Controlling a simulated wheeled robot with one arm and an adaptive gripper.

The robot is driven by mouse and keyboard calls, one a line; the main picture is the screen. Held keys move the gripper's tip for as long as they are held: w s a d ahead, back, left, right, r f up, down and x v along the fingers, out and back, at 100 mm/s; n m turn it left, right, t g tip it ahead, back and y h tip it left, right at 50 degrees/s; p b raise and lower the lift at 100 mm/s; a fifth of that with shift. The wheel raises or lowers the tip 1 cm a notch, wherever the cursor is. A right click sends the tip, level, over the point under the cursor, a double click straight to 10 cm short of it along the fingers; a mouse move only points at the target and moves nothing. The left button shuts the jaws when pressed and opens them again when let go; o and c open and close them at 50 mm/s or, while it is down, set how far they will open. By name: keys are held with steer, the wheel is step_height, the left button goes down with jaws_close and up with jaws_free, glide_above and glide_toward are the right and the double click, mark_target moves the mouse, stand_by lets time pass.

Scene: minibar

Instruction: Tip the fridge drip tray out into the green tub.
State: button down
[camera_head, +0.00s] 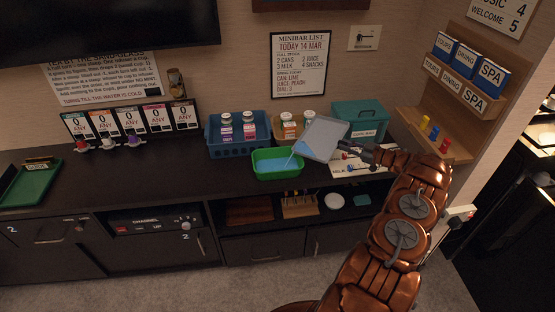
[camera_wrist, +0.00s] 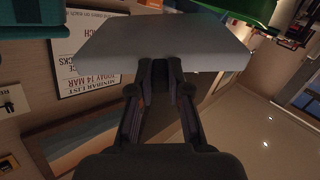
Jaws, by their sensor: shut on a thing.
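The drip tray (camera_head: 321,138) is a pale grey, flat, rectangular tray. My gripper (camera_head: 354,149) is shut on its right edge and holds it steeply tilted above the counter. The tray's lower left corner is over the green tub (camera_head: 261,174). A thin pale blue stream runs from that corner into the tub, and blue liquid lies in the tub. In the wrist view the tray (camera_wrist: 160,52) shows as a grey plate between my gripper's fingers (camera_wrist: 160,75). A green edge (camera_wrist: 240,8), probably the tub, shows at its top right.
A blue crate (camera_head: 238,150) with bottles stands behind the tub. A teal lidded box (camera_head: 361,118) stands at the back right. A white sheet (camera_head: 352,165) lies under my gripper.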

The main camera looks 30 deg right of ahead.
steer(key=shift+a+r, duration=0.3)
steer(key=shift+r, duration=0.1)
steer(key=shift+w+a+r+n, duration=0.1)
steer(key=shift+a+r+n, duration=0.05)
steer(key=shift+n, duration=0.15)
steer(key=shift+a+r+p, duration=0.3)
steer(key=shift+a+p, duration=0.05)
steer(key=shift+w+a+r+n+g, duration=0.1)
steer(key=shift+a+r+n+g, duration=0.15)
steer(key=shift+r+n+g, duration=0.1)
steer(key=shift+a+r+h, duration=0.4)
steer(key=shift+a+r, duration=0.1)
steer(key=shift+w+a+r+n, duration=0.1)
steer(key=shift+a+r+n, duration=0.05)
steer(key=shift+a+n, duration=0.15)
steer(key=shift+w+a+r+n+g+h, duration=0.1)
steer(key=shift+a+r+n+g+h, duration=0.2)
steer(key=shift+a+r, duration=0.65)
steer(key=shift+n+g+h, duration=0.35)
steer(key=shift+n+h, duration=0.25)
steer(key=shift+n, duration=0.35)
steer(key=shift+w+a+r+b, duration=0.15)
steer(key=shift+a+r+b, duration=0.7)
steer(key=shift+b, duration=0.55)
steer(key=shift+w+a+r+b, duration=0.1)
steer(key=shift+a+r+b, duration=0.75)
steer(key=shift+b, duration=0.55)
